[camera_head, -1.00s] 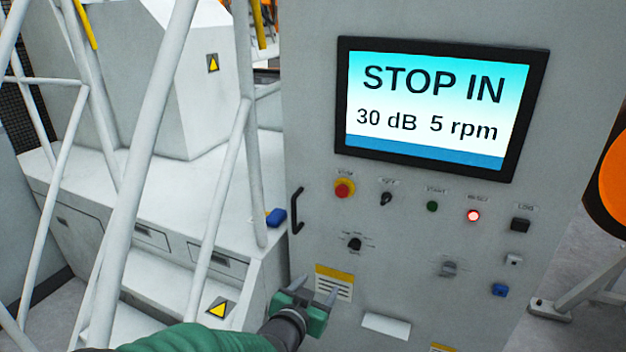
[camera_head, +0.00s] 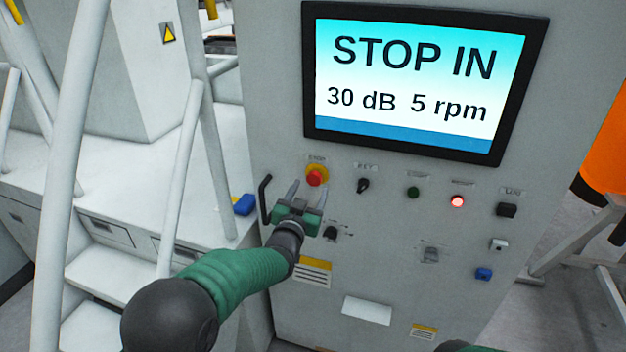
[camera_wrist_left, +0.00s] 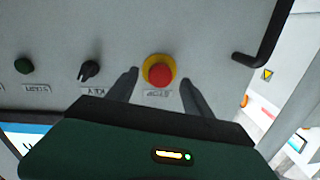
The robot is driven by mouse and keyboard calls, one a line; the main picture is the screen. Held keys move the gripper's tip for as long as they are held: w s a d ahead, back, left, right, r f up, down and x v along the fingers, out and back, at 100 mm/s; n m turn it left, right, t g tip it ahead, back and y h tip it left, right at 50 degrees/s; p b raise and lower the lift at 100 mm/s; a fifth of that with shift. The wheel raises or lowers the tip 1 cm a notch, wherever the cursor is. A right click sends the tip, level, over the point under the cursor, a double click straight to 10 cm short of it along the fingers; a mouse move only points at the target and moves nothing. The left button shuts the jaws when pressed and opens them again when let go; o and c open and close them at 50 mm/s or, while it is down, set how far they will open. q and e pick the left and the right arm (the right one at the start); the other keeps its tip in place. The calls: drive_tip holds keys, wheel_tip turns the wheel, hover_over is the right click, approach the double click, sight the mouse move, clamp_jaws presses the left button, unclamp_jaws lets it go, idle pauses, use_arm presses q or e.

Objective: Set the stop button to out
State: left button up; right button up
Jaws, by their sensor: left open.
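The stop button (camera_head: 317,176) is a red mushroom head on a yellow ring, on the grey panel below the screen. It also shows in the left wrist view (camera_wrist_left: 160,72). The screen (camera_head: 410,80) reads "STOP IN", "30 dB" and "5 rpm". My left gripper (camera_head: 305,190) is open, just below the button in the head view. In the left wrist view its two fingers (camera_wrist_left: 157,92) stand apart, one on each side of the button. I cannot tell whether they touch it. My right gripper is not in view.
A black key switch (camera_head: 363,186), a green button (camera_head: 413,192) and a lit red button (camera_head: 457,201) sit right of the stop button. A black handle (camera_head: 265,199) is close on its left. A black rotary knob (camera_head: 331,232) is below. White rails stand at left.

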sight(314, 182)
use_arm(q)
drive_tip(key=x, duration=0.3)
drive_tip(key=shift+w+r, duration=0.25)
drive_tip(key=shift+w+d+f, duration=0.1)
drive_tip(key=shift+w, duration=0.1)
drive_tip(key=shift+c, duration=0.5)
clamp_jaws()
